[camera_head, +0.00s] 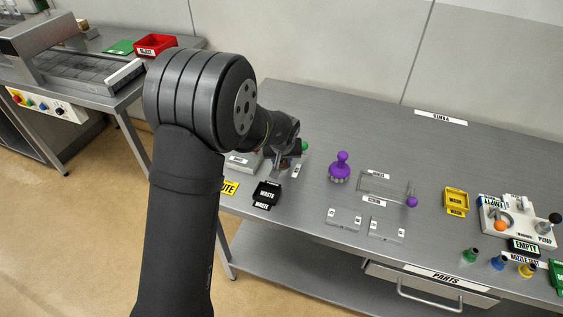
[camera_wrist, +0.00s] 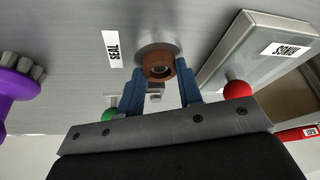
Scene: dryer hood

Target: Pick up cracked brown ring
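A brown ring (camera_wrist: 158,65) with a dark hole shows in the wrist view, in front of a round silver piece. I cannot make out a crack in it. My gripper (camera_wrist: 161,75) has its two blue fingers on either side of the ring, with the tips close to its sides. I cannot tell whether they touch it. In the head view, my gripper (camera_head: 283,163) is low over the left part of the bench, and my own arm hides much of that spot. A small bit of brown ring (camera_head: 285,163) shows there.
A red ball (camera_wrist: 236,90) and a grey box with a label (camera_wrist: 265,50) are right of the fingers. A green ball (camera_wrist: 109,114) is at the left. A purple-handled brush (camera_head: 340,167), a black waste bin (camera_head: 266,194) and clear labelled trays (camera_head: 386,230) stand nearby.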

